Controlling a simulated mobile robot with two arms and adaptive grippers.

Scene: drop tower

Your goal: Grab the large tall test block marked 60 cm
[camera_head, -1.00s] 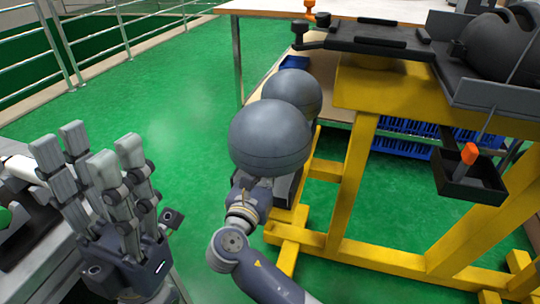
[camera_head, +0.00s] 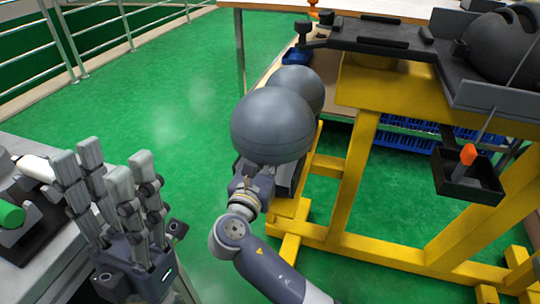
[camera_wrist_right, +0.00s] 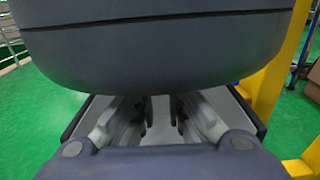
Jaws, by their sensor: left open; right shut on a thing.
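No 60 cm marking is readable in either view, and I cannot pick out the tall test block. A large dark grey ball (camera_head: 272,122) with a seam is above my right wrist in the head view. A grey rounded body (camera_wrist_right: 160,45) fills the top of the right wrist view. My right gripper (camera_wrist_right: 160,115) is just under it, its fingers close around something I cannot make out. A second grey ball (camera_head: 302,84) is partly hidden behind the first. My left gripper (camera_head: 108,172) is open and empty, fingers up, at the left.
A yellow frame (camera_head: 352,170) carries a black bed (camera_head: 370,36) at right. A small black tray (camera_head: 470,185) with an orange-topped item hangs from it. Blue crates (camera_head: 402,145) lie behind. A grey table (camera_head: 45,265) is at left. Green floor between is clear.

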